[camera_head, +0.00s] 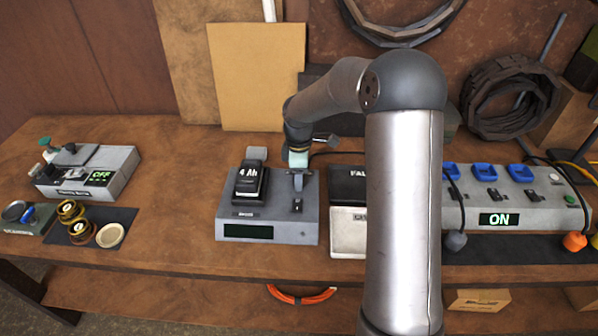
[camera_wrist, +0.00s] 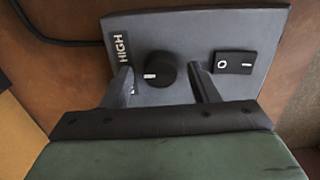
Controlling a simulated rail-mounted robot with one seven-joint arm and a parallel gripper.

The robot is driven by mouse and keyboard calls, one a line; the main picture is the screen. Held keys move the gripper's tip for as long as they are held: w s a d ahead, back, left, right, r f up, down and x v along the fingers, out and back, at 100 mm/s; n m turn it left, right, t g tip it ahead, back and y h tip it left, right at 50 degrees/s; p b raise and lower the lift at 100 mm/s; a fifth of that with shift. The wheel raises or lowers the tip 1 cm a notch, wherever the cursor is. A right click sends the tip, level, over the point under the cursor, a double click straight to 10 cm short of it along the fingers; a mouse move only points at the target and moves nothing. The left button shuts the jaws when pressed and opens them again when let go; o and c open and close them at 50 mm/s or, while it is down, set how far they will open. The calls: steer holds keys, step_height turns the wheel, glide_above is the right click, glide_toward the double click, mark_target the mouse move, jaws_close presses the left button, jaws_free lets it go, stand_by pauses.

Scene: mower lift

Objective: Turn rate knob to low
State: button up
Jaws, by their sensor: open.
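The rate knob (camera_wrist: 162,70) is round and black with a white mark, which points left in the wrist view. It sits on the sloped grey face of the charger (camera_wrist: 190,33), beside the sideways label HIGH (camera_wrist: 121,48). No LOW label shows. My gripper (camera_wrist: 163,82) is open, with one finger on each side of the knob; I cannot tell whether they touch it. In the head view my gripper (camera_head: 298,172) is over the right part of the charger (camera_head: 230,218), and the knob cannot be made out there.
A black rocker switch (camera_wrist: 234,63) is right of the knob. A 4 Ah battery (camera_head: 251,183) stands on the charger's left part. A black-and-white box (camera_head: 347,230) is close on its right. The bench (camera_head: 175,190) is clear to its left.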

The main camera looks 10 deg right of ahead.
step_height(320, 180, up, 18)
steer(key=b, duration=0.1)
steer(key=shift+f+b, duration=0.25)
steer(key=shift+b, duration=0.1)
steer(key=shift+s, duration=0.15)
